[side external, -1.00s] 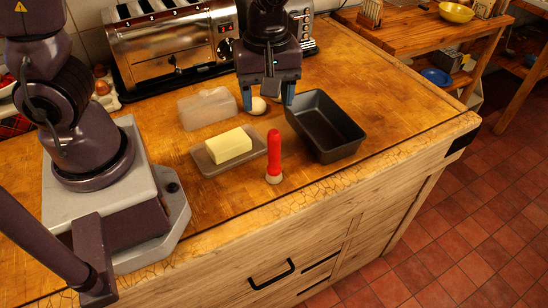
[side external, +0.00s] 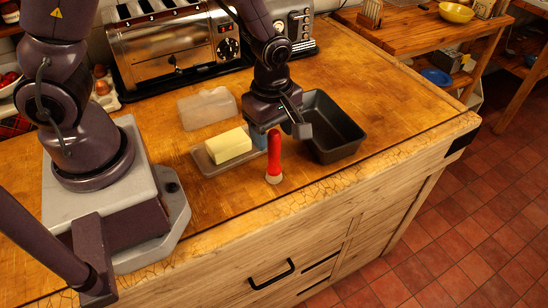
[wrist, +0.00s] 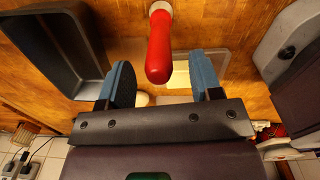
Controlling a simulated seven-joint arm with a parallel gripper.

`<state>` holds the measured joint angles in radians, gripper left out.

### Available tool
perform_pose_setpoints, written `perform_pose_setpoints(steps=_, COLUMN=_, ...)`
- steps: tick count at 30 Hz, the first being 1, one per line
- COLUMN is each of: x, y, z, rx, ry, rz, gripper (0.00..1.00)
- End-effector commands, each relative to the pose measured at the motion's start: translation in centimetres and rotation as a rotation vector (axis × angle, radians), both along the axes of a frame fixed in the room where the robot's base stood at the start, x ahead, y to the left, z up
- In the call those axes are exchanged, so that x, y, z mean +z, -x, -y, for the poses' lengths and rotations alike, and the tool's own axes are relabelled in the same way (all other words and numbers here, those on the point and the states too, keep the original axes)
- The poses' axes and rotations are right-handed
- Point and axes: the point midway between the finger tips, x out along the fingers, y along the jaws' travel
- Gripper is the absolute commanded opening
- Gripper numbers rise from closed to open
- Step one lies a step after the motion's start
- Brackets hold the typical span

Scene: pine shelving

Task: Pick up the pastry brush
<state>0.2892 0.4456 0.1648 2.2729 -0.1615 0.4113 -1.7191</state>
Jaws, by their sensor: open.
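The pastry brush (side external: 273,160) has a red handle and a pale bristle end. It stands upright, bristles down, on the wooden counter near the front edge. In the wrist view the red handle (wrist: 159,48) points toward the camera, in line with the gap between my fingers. My gripper (wrist: 160,78) is open and its blue fingers hold nothing. In the side view my gripper (side external: 277,128) is just behind and slightly above the handle's top. I see no contact with the brush.
A dark loaf tin (side external: 345,140) stands close on the right. A butter block (side external: 229,145) on a dish (side external: 205,165) lies to the left, with a clear lid (side external: 205,108) behind. A small pale round object (wrist: 142,99) is partly hidden. A toaster (side external: 170,55) stands at the back.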

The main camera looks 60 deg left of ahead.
Motion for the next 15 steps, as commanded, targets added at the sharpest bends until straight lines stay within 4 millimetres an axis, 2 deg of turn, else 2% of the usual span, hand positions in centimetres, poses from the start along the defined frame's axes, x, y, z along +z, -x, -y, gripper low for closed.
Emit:
perform_pose_setpoints(steps=3, x=-2.0, y=-0.1, z=-0.2, rx=0.002, ry=0.000, rz=-0.006, gripper=0.59)
perform_pose_setpoints(steps=6, x=-3.2, y=-0.1, z=-0.2, rx=0.001, ry=0.000, rz=-0.004, gripper=0.59)
perform_pose_setpoints(steps=15, x=-3.8, y=-0.2, z=-0.1, rx=0.000, ry=0.000, rz=0.000, gripper=0.59)
